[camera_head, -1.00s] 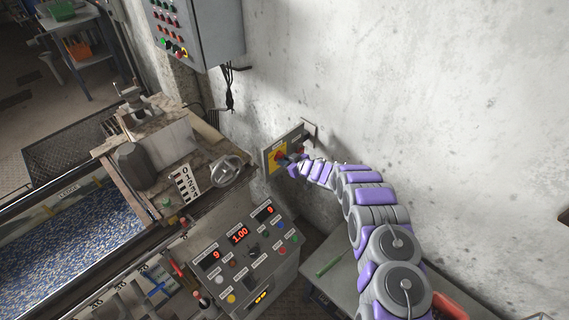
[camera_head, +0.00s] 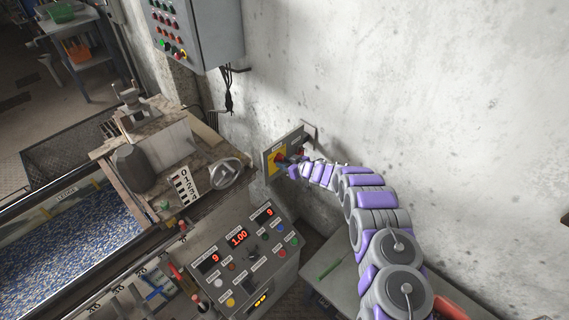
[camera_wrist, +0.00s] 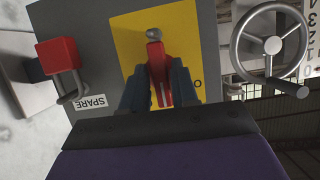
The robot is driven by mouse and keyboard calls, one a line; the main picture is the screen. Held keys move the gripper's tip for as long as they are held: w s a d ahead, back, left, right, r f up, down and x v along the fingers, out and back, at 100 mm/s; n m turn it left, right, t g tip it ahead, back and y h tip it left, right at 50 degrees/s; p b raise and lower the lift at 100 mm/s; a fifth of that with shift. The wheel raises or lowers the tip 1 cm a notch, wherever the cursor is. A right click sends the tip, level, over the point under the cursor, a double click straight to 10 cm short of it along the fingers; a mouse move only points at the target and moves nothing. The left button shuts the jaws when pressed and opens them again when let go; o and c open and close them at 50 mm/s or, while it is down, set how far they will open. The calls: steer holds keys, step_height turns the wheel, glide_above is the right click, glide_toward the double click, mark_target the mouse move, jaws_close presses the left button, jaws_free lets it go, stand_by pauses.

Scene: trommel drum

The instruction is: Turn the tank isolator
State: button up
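The tank isolator is a red handle (camera_wrist: 154,60) on a yellow plate (camera_wrist: 188,33), set in a grey box (camera_head: 268,174) on the wall. In the wrist view the handle stands between the two dark fingers of my gripper (camera_wrist: 158,88). The fingers lie close on both sides of it and appear to clasp it. The handle points up the picture, with a grey knob at its top end.
A red padlock (camera_wrist: 58,56) hangs left of the plate by a "SPARE" label (camera_wrist: 90,101) in the wrist view. A handwheel (camera_wrist: 272,45) is at right. In the head view a control console (camera_head: 243,260) stands below, and a grey cabinet (camera_head: 212,30) hangs above.

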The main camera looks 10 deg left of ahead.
steer(key=shift+r, duration=0.1)
steer(key=shift+s+d+r, duration=0.25)
steer(key=shift+d+r, duration=0.1)
steer(key=shift+d, duration=0.15)
steer(key=p+v, duration=0.3)
steer(key=v, duration=1.3)
steer(key=shift+s+f, duration=0.2)
steer(key=shift+a, duration=0.1)
